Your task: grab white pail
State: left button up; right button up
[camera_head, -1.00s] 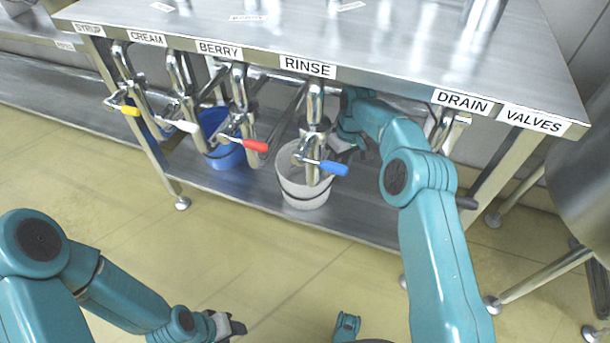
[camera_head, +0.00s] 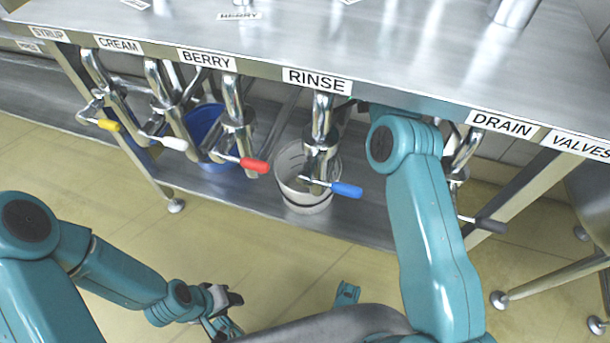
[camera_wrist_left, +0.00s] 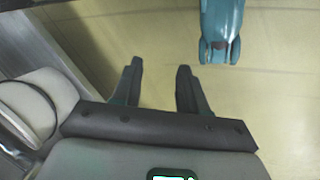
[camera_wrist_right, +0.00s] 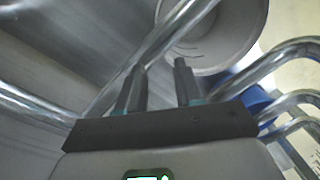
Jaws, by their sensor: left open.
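The white pail (camera_head: 294,198) stands on the lower shelf under the RINSE label, partly covered by a pipe and its blue-handled valve. In the right wrist view the pail's open round mouth (camera_wrist_right: 212,42) lies ahead of the fingertips. My right gripper (camera_wrist_right: 158,68) has its fingers apart with nothing seen between them. In the head view it is mostly hidden below the table edge behind the arm and pipes. My left gripper (camera_head: 230,298) is low over the floor, away from the pail. Its fingers show apart and empty in the left wrist view (camera_wrist_left: 159,66).
The metal table (camera_head: 390,50) overhangs the shelf (camera_head: 240,196). Pipes with yellow, white, red (camera_head: 254,165) and blue (camera_head: 346,189) valve handles hang in front. A blue pail (camera_head: 228,158) stands left of the white one. The front floor is clear.

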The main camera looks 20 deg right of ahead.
jog(key=b, duration=0.4)
send_over(329, 165)
jog(key=f, duration=1.1)
jog(key=shift+w+d, duration=0.35)
jog(key=shift+w, duration=0.05)
jog(key=f+b, duration=0.1)
jog(key=f, duration=0.2)
jog(key=f+b, duration=0.1)
jog(key=f, duration=0.1)
jog(key=shift+a+f+b, duration=0.2)
jog(key=shift+a+b, duration=0.05)
jog(key=shift+b, duration=0.05)
pick_arm(q)
notch_tip(329, 165, down, 6)
jog(key=w+a+t, duration=0.1)
jog(key=w, duration=0.1)
jog(key=shift+w+f, duration=0.15)
jog(key=shift+w, duration=0.15)
pick_arm(e)
jog(key=shift+r, duration=0.1)
grip_shut()
